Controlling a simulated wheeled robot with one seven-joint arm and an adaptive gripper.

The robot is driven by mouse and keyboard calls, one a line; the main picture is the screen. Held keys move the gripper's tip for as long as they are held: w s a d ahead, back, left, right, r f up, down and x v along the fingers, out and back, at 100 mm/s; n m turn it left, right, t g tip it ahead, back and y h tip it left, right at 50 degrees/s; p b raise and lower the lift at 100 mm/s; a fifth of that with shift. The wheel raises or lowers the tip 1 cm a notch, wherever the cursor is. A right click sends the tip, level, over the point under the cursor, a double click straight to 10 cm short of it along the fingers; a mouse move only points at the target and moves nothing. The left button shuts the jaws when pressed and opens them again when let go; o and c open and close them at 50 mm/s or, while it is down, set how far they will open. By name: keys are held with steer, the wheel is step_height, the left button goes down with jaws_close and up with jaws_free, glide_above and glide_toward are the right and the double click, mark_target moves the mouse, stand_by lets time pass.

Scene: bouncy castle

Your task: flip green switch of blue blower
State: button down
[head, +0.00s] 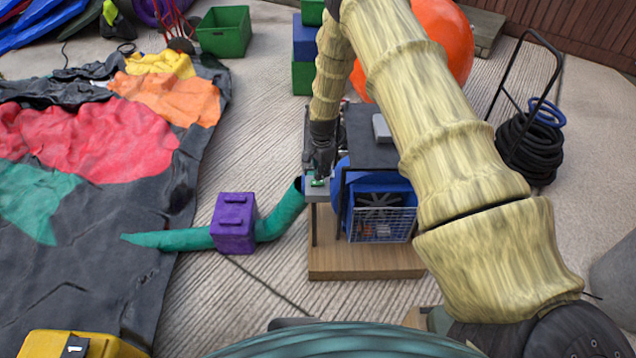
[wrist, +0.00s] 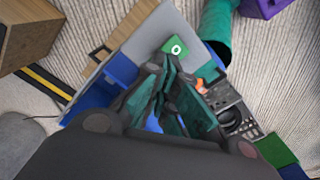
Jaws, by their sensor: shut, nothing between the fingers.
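The blue blower (head: 384,193) with a wire grille stands on a wooden base (head: 365,262) in the middle of the head view. A grey box (head: 318,195) at its left side carries the green switch (head: 317,183). In the wrist view the green switch (wrist: 175,48) shows a white ring mark on its face. My gripper (head: 319,172) is over the grey box, close to the switch. Its fingers (wrist: 168,68) are shut and empty, with their tips just short of the switch in the picture. I cannot tell whether they touch it.
A teal hose (head: 185,239) runs left from the blower under a purple block (head: 234,223). The deflated castle (head: 95,140) covers the left floor. A black hose coil (head: 527,148) hangs on a cart at right. Green crates (head: 224,31) and an orange ball (head: 440,40) stand behind.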

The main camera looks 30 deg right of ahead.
mark_target(322, 181)
steer(key=shift+f+b, duration=0.6)
steer(key=shift+f, duration=0.6)
stand_by(1.2)
steer(key=shift+r, duration=0.15)
steer(key=shift+r+p, duration=2.15)
steer(key=shift+r, duration=1.2)
